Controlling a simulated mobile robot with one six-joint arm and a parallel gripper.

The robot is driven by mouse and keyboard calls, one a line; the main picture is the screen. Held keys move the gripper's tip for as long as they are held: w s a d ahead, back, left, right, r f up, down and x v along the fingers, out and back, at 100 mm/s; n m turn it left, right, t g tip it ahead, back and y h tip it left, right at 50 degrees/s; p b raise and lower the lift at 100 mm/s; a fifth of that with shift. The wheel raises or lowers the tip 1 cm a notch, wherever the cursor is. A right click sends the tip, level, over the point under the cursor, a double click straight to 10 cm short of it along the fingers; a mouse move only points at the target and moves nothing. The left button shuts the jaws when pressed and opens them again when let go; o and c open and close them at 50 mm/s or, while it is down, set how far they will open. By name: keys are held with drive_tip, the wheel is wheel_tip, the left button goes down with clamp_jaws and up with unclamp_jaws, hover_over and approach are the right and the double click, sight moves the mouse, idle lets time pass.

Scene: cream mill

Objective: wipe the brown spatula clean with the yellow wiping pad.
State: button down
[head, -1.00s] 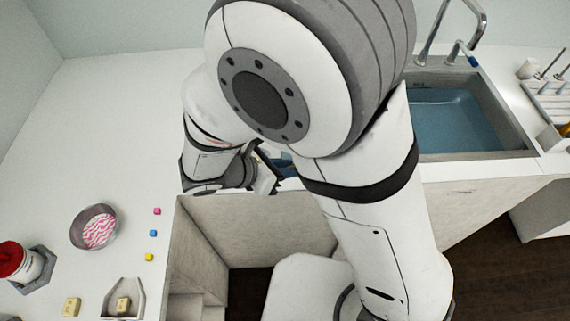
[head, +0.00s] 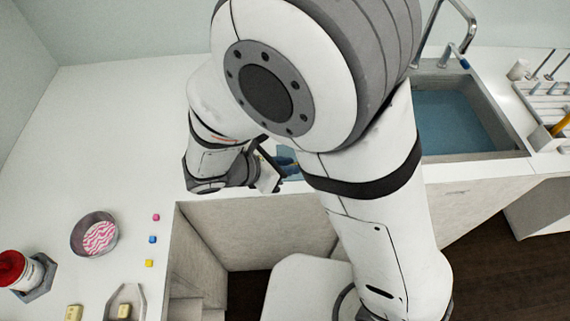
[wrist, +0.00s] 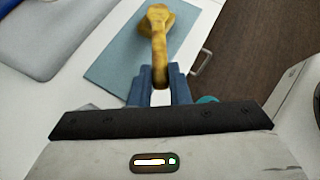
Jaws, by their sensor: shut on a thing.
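My gripper (wrist: 160,78) has blue fingers, shut on a long mustard-brown thing, by its shape the brown spatula (wrist: 159,45). It points away from me over a blue-grey mat (wrist: 112,62). Its far end widens over the mat; I cannot tell whether it touches the mat or whether the pad is there. In the head view my arm hides most of this, leaving the blue fingers (head: 284,161) in sight. A yellow-orange thing (head: 561,125) in the rack at the far right may be the yellow wiping pad, but it is too small to tell.
A sink (head: 465,120) lies right of my arm, beside a rack (head: 548,105). At left stand a bowl (head: 94,234) with a pink pattern, a red-lidded jar (head: 14,268), and small cubes (head: 152,239). The counter behind them is clear. A cabinet handle (wrist: 202,62) shows at the counter front.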

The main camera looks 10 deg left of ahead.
drive_tip(key=shift+r+p, duration=1.7)
drive_tip(key=shift+r, duration=0.5)
